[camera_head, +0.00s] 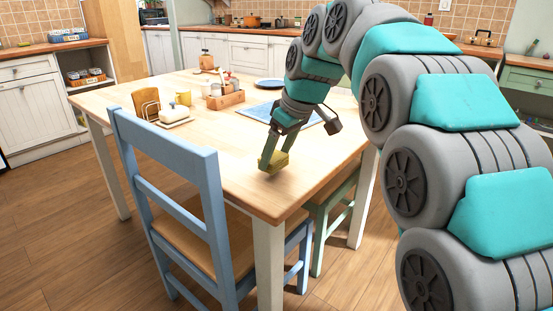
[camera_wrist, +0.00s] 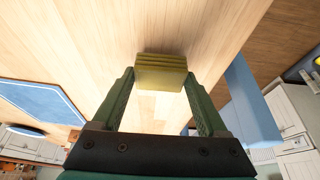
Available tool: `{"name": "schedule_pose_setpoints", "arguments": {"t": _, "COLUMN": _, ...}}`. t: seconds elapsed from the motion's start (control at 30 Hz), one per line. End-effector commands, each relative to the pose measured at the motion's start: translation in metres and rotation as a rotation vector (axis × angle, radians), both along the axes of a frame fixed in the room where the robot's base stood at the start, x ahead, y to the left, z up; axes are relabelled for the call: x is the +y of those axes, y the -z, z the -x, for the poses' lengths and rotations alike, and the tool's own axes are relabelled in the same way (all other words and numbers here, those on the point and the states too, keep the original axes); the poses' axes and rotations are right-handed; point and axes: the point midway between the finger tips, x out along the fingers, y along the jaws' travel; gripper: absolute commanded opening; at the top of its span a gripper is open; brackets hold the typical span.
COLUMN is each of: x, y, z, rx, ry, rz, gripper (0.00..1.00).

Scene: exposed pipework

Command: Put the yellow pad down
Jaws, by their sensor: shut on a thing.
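The yellow pad (camera_head: 273,161) is between the fingers of my gripper (camera_head: 277,152), at the near corner of the wooden table (camera_head: 232,163). In the wrist view the pad (camera_wrist: 161,72) shows as a ridged yellow block between the two green fingertips of my gripper (camera_wrist: 162,78). The gripper is shut on it. The pad is at or just above the tabletop; I cannot tell whether it touches.
A blue mat (camera_head: 283,112) lies behind the gripper, with a blue plate (camera_head: 268,83) beyond. A wooden caddy (camera_head: 225,100), a butter dish (camera_head: 174,116) and a yellow mug (camera_head: 183,98) stand further left. A blue chair (camera_head: 213,205) stands at the near side. The tabletop around the pad is clear.

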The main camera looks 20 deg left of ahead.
Motion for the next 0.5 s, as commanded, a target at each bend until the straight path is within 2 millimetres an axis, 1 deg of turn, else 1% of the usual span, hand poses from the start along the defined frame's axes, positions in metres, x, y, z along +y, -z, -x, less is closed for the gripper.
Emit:
{"name": "schedule_pose_setpoints", "arguments": {"t": 0.03, "x": 0.000, "y": 0.006, "z": 0.001, "rx": 0.003, "ry": 0.000, "rz": 0.001, "gripper": 0.24}}
{"name": "schedule_pose_setpoints", "arguments": {"t": 0.17, "x": 0.000, "y": 0.016, "z": 0.000, "rx": 0.000, "ry": -0.001, "rz": 0.001, "gripper": 0.24}}
{"name": "schedule_pose_setpoints", "arguments": {"t": 0.5, "x": 0.000, "y": 0.020, "z": 0.000, "rx": -0.002, "ry": -0.001, "rz": 0.000, "gripper": 0.24}}
